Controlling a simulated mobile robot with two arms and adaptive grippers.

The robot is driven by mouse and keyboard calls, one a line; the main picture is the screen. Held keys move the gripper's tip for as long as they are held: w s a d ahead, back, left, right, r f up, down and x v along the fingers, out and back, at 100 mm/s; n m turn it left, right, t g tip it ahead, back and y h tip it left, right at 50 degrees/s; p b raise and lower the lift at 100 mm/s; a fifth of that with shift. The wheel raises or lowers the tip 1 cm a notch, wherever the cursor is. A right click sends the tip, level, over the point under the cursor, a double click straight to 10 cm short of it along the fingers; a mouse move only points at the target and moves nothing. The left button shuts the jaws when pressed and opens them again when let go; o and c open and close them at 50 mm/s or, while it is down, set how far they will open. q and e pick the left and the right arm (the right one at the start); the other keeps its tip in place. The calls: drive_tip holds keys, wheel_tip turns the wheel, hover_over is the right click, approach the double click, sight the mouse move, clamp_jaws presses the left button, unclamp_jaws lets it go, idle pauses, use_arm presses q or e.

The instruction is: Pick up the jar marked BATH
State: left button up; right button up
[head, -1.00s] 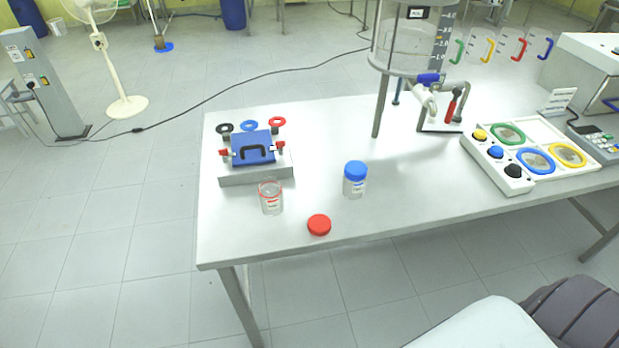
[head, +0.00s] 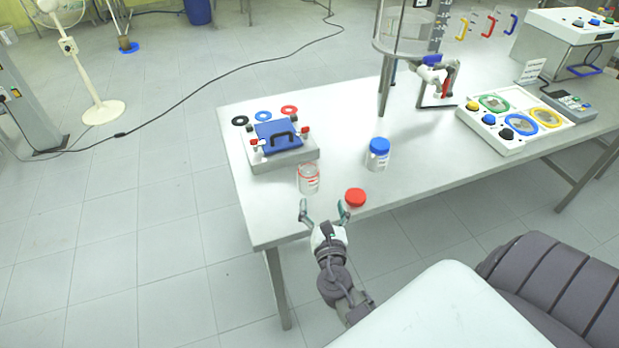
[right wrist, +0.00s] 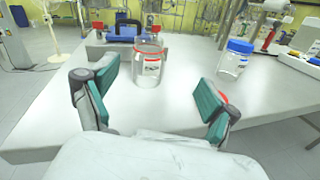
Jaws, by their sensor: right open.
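A clear open jar with a red rim (head: 308,179) stands upright near the table's front edge; it also shows in the right wrist view (right wrist: 149,66). A clear jar with a blue lid (head: 377,155) stands to its right, and also shows in the right wrist view (right wrist: 235,60). Both carry labels too small to read, so I cannot tell which says BATH. My right gripper (head: 324,208) is open and empty at the table's front edge, just short of the red-rimmed jar. In the right wrist view that jar is beyond and between the fingers (right wrist: 157,90), apart from them. My left gripper is out of view.
A red lid (head: 355,197) lies just right of my right gripper's fingers. A grey block with a blue handled plate (head: 277,134) stands behind the red-rimmed jar. A glass reactor (head: 405,35) and a white panel with coloured rings (head: 513,142) are further right.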

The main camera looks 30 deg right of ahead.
sight(310, 175)
drive_tip(key=shift+w+a+n+y, duration=0.3)
drive_tip(key=shift+w+a+n, duration=0.1)
drive_tip(key=shift+n, duration=0.5)
drive_tip(key=shift+w+a+n+t, duration=0.1)
drive_tip(key=shift+w+n+t, duration=0.2)
drive_tip(key=shift+w+n, duration=0.1)
drive_tip(key=x, duration=0.7)
drive_tip(key=shift+w+f, duration=0.15)
drive_tip(key=shift+w, duration=0.25)
drive_tip(key=x, duration=0.1)
drive_tip(key=b+x, duration=0.1)
drive_tip(key=x, duration=0.3)
drive_tip(key=shift+s+d+f+b, duration=0.15)
drive_tip(key=shift+d+f+b, duration=0.05)
drive_tip(key=shift+f+b, duration=0.15)
drive_tip(key=shift+w+d, duration=0.1)
drive_tip(key=shift+w, duration=0.2)
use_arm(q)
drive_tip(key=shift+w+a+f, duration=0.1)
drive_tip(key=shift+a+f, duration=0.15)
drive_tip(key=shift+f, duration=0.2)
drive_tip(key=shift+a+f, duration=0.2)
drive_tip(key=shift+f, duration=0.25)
use_arm(e)
drive_tip(key=shift+r, duration=0.1)
drive_tip(key=shift+s, duration=0.15)
drive_tip(key=shift+c, duration=0.3)
drive_tip(key=c, duration=1.2)
drive_tip(key=shift+c, duration=0.2)
